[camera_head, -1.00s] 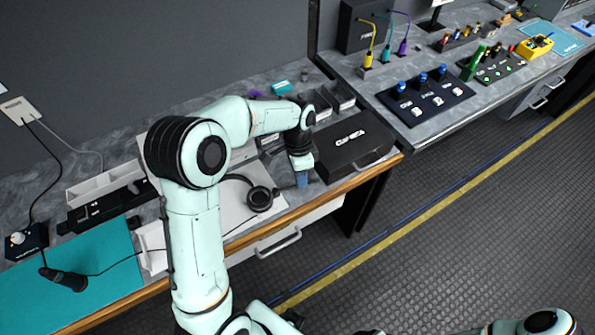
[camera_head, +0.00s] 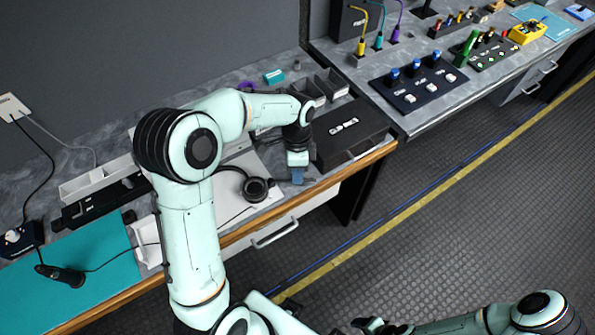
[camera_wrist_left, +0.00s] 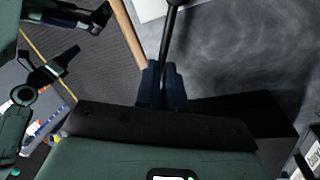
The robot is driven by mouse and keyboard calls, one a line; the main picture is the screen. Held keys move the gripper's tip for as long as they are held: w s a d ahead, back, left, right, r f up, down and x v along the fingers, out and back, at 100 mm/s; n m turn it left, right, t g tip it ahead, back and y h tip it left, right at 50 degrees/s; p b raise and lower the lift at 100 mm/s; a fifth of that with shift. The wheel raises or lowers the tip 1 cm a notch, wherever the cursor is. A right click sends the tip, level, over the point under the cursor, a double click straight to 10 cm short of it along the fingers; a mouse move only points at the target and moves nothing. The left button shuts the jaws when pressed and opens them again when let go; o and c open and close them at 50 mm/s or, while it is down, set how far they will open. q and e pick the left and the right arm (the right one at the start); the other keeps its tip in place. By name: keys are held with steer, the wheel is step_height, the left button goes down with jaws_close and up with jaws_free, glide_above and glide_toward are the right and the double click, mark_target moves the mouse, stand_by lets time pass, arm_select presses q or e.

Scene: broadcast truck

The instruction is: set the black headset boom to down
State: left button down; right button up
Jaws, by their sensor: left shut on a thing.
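The black headset lies on a pale sheet on the left workbench, with one round ear cup (camera_head: 256,189) showing near the front edge. My left arm hides part of the headset. My left gripper (camera_head: 298,178) points down just right of the ear cup. In the left wrist view the thin black boom (camera_wrist_left: 169,45) runs down between the left fingertips (camera_wrist_left: 162,85), which are shut on it. The boom's far end is hidden by the fingers. My right gripper (camera_head: 368,325) shows only partly at the bottom of the head view; its jaws are unclear.
A black case (camera_head: 350,130) stands close right of my left gripper. A teal mat (camera_head: 85,290) with a dark handheld item (camera_head: 62,275) lies at the left. A second bench (camera_head: 435,115) holds button panels. The floor in front is clear.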

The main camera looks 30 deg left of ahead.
arm_select(q)
steer(key=c, duration=1.2)
jaws_free()
steer(key=shift+a, duration=0.1)
steer(key=r, duration=0.4)
steer(key=w+a+r+p, duration=0.1)
steer(key=r, duration=0.3)
steer(key=w+r+p, duration=0.1)
steer(key=r, duration=0.4)
steer(key=shift+a+r, duration=0.1)
steer(key=shift+a, duration=0.15)
arm_select(e)
steer(key=shift+w+r, duration=1)
steer(key=shift+r, duration=0.25)
